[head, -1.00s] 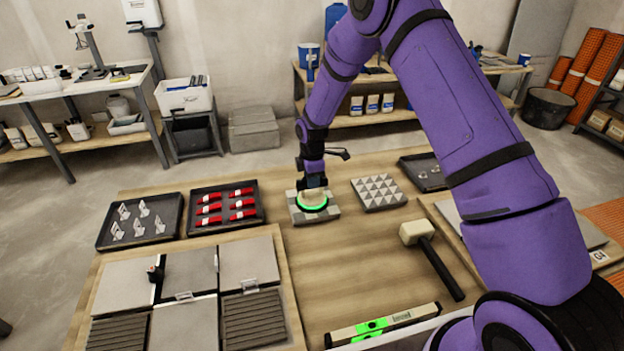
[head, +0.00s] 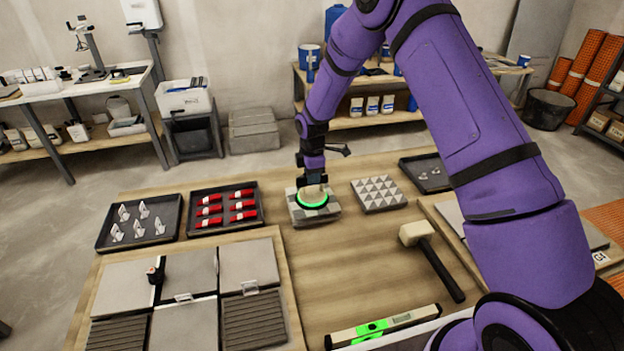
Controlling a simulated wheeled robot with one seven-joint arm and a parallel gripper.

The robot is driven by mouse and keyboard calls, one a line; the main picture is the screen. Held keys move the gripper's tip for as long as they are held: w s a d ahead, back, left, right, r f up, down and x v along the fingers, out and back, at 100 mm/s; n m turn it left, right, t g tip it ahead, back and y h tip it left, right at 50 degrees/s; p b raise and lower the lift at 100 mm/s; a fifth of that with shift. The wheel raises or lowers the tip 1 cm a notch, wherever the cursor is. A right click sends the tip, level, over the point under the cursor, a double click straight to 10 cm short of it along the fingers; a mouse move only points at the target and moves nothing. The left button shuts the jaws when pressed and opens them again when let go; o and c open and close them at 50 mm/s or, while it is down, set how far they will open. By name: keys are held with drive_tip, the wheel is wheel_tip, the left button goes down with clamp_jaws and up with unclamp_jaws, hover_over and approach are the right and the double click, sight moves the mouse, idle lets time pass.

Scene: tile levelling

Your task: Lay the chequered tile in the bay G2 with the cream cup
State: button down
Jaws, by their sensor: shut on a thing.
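The chequered tile (head: 297,213), in light and dark grey squares, is at the back middle of the wooden table. The cream cup (head: 312,190) with a green ring sits on top of it. My gripper (head: 313,183) is shut on the cup from above. I cannot tell whether the tile is resting on the table or slightly raised. The board at the front left has smooth grey tiles (head: 249,261) and two ribbed grey bays (head: 254,320). I cannot read a G2 label; a label, seemingly G4 (head: 600,257), shows on the right board.
A triangle-patterned tile (head: 378,193) lies right of the chequered one. Trays with white clips (head: 140,243) and red pieces (head: 226,221) stand left. A mallet (head: 434,257) and a green level (head: 383,326) lie front right. The middle of the table is clear.

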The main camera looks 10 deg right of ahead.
drive_tip(key=shift+r, duration=4.1)
drive_tip(key=shift+r, duration=0.15)
drive_tip(key=shift+r, duration=0.5)
drive_tip(key=s+a, duration=0.7)
drive_tip(key=s, duration=0.4)
drive_tip(key=s+a, duration=0.8)
drive_tip(key=s, duration=0.4)
drive_tip(key=s+a, duration=0.7)
drive_tip(key=s, duration=0.5)
drive_tip(key=shift+a, duration=0.3)
drive_tip(key=shift+f, duration=1.2)
